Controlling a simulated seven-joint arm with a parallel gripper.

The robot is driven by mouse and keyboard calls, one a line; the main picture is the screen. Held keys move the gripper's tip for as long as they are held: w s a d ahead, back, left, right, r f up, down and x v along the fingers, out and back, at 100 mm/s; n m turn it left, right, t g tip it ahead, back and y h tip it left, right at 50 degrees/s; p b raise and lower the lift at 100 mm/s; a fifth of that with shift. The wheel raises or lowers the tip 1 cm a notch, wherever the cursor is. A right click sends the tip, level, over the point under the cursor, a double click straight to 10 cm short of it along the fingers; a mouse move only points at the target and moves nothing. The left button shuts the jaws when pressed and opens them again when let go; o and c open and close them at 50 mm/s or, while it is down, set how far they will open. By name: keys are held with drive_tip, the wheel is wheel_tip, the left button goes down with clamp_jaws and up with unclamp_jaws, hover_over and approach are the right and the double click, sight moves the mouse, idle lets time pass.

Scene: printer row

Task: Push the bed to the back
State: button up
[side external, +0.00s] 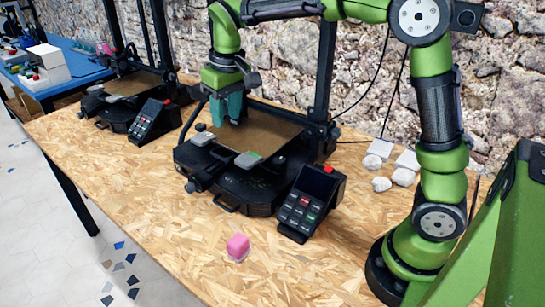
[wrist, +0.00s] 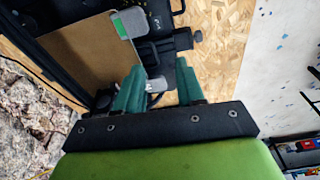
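The bed (side external: 268,130) is a flat brown plate on the black middle printer (side external: 235,185), with grey clips at its front edge, one (side external: 202,137) on the left and one (side external: 248,160) on the right. My gripper (side external: 231,121) has teal fingers pointing down over the left part of the bed; I cannot tell whether they touch it. In the wrist view the bed (wrist: 85,55) lies to the left of my gripper (wrist: 160,72). The fingers are apart, with a grey clip (wrist: 156,86) visible in the gap beyond them and nothing held.
Another printer (side external: 130,95) is on the left. White pieces (side external: 390,160) lie at the back right, before a stone wall (side external: 375,75). The front of the wooden table (side external: 170,220) is mostly clear.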

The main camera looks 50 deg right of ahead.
drive_tip(key=g+h, duration=0.1)
drive_tip(key=h, duration=0.1)
hover_over(220, 158)
drive_tip(key=a, duration=0.3)
drive_tip(key=f, duration=0.1)
drive_tip(key=shift+r+n, duration=0.5)
drive_tip(key=shift+r, duration=0.7)
drive_tip(key=shift+g, duration=0.4)
drive_tip(key=d+f, duration=0.1)
drive_tip(key=f, duration=0.4)
drive_tip(key=d+f, duration=0.1)
drive_tip(key=f, duration=0.4)
drive_tip(key=d+f, duration=0.1)
drive_tip(key=f, duration=0.5)
clamp_jaws()
